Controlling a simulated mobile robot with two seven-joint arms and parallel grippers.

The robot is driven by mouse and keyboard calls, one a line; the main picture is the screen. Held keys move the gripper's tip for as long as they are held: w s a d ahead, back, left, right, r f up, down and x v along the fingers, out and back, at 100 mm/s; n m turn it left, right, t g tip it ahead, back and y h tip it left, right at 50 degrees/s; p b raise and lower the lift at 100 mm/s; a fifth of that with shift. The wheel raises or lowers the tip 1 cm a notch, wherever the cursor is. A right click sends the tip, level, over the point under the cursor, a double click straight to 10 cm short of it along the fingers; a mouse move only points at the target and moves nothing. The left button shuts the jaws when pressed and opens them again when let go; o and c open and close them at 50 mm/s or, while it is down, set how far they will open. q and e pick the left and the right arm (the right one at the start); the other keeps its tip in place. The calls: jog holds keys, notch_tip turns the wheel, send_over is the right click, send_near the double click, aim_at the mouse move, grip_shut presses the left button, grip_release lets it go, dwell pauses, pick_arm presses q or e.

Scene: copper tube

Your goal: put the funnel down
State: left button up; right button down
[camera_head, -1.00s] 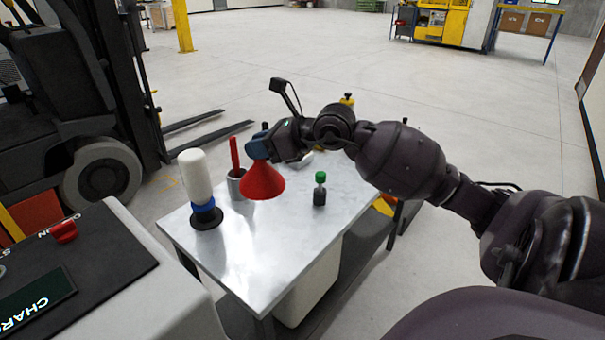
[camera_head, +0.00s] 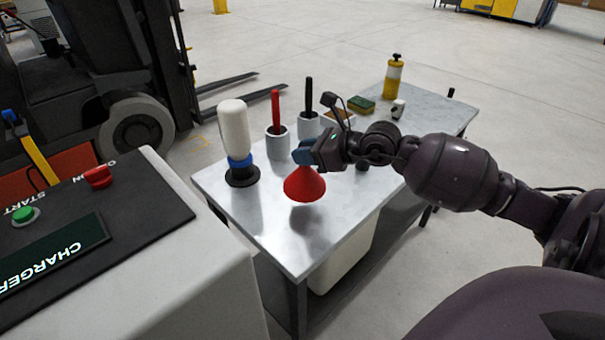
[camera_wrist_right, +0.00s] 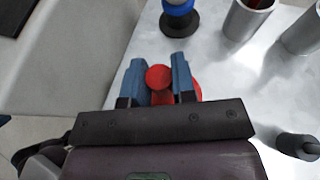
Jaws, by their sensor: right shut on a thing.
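The red funnel (camera_head: 304,185) is in the jaws of my right gripper (camera_head: 304,154), wide end down, over the front part of the metal table (camera_head: 235,212). I cannot tell whether its rim touches the tabletop. In the right wrist view the blue fingers of my right gripper (camera_wrist_right: 158,80) are shut on both sides of the funnel's narrow end (camera_wrist_right: 158,76). Part of its cone shows beside and behind the fingers. My left gripper is not in view.
A white bottle with a blue neck (camera_head: 236,130) stands on a black base left of the funnel. Two grey cups (camera_head: 277,145) (camera_head: 309,126) holding red and black handles stand behind. A dark bottle (camera_wrist_right: 298,146) stands nearby. A yellow bottle (camera_head: 393,78) and sponge (camera_head: 361,104) are farther back.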

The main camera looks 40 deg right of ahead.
aim_at(312, 172)
notch_tip(312, 172, down, 6)
jog(key=shift+r+b, duration=0.2)
jog(key=shift+b, duration=0.65)
jog(key=shift+f, duration=0.15)
jog(key=c, duration=0.9)
grip_release()
jog(key=shift+c, duration=0.2)
